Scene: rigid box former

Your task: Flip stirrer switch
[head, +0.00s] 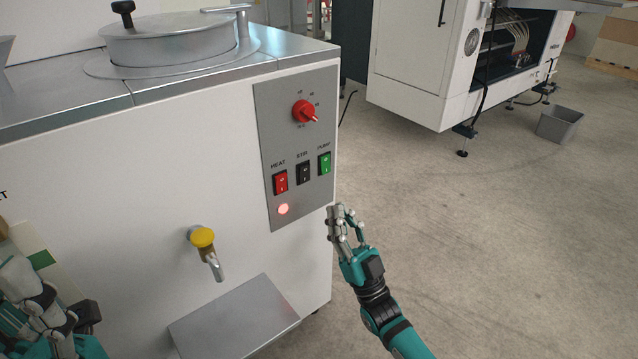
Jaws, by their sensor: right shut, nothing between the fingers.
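The stirrer switch (303,173) is a black rocker under the label STIR on the grey control panel (280,130) of the white machine. The red HEAT switch (280,182) is on its left and the green PUMP switch (324,163) on its right. Which way the stirrer rocker is tipped is too small to tell. My right gripper (338,212) is shut and empty, below and to the right of the switches, near the machine's right edge and apart from the switches.
A red knob (305,111) sits above the switches and a lit red lamp (283,209) below them. A yellow-capped tap (203,238) sticks out over a metal shelf (234,318). Another white machine (415,60) and a grey bin (558,124) stand behind. The floor at right is clear.

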